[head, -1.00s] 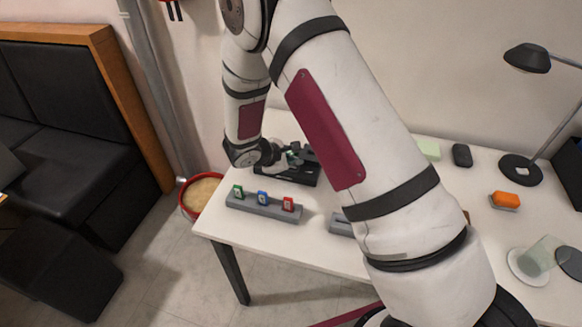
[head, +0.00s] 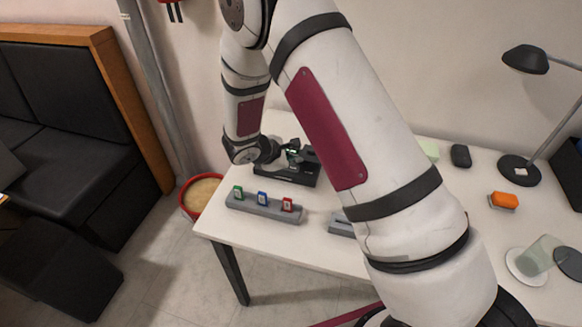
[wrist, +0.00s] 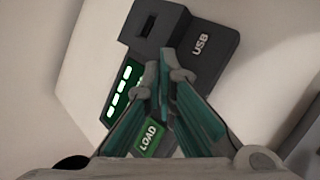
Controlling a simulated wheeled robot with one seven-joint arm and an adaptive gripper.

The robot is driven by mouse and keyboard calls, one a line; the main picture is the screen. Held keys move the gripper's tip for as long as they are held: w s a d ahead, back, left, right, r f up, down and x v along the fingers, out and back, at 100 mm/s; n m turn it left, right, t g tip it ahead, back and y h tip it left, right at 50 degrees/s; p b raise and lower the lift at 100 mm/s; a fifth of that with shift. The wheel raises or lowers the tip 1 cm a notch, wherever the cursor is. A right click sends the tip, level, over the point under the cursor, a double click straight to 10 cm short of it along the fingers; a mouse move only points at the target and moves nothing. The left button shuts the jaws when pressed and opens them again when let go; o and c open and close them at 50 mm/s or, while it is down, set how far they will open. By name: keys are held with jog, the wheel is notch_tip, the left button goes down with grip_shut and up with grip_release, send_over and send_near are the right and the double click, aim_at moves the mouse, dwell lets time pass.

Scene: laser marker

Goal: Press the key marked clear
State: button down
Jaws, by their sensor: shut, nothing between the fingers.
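The laser marker (head: 301,179) is a dark machine on the white table, partly covered by my arm in the head view. In the wrist view its dark body (wrist: 213,63) carries the letters USB and a block with a slot. A green key marked LOAD (wrist: 149,137) shows between and below my fingers. A display with bright green bars (wrist: 122,92) lies to the left. I cannot make out a key marked clear; my fingers cover part of the panel. My gripper (wrist: 163,80) is shut and empty over the panel; touching or apart, I cannot tell.
A grey rack (head: 264,207) with green, blue and red pieces stands in front of the machine. Further right are an orange block (head: 504,200), a lamp (head: 520,165) and a glass (head: 540,256). The table's front left is clear.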

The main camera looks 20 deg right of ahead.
jog(key=shift+r, duration=0.1)
jog(key=shift+r+p, duration=1.1)
jog(key=shift+r, duration=1.3)
notch_tip(320, 180, up, 12)
jog(key=f+m+g, duration=0.1)
jog(key=m, duration=0.3)
send_over(293, 169)
jog(key=s+d, duration=0.4)
jog(key=s, duration=0.1)
jog(key=s+d+r+m+g+y, duration=0.15)
jog(key=s+r+m, duration=0.35)
jog(key=s+r, duration=0.5)
jog(key=s+a+r+m+y, duration=0.2)
jog(key=s, duration=0.5)
jog(key=s+a+r+m+t+y, duration=0.1)
jog(key=s+r+m+y, duration=0.1)
jog(key=s, duration=0.5)
jog(key=s+a+r+m+t+y, duration=0.1)
jog(key=s+a+r+m+y, duration=0.1)
jog(key=s, duration=0.5)
jog(key=shift+a+r, duration=0.35)
jog(key=shift+r, duration=0.1)
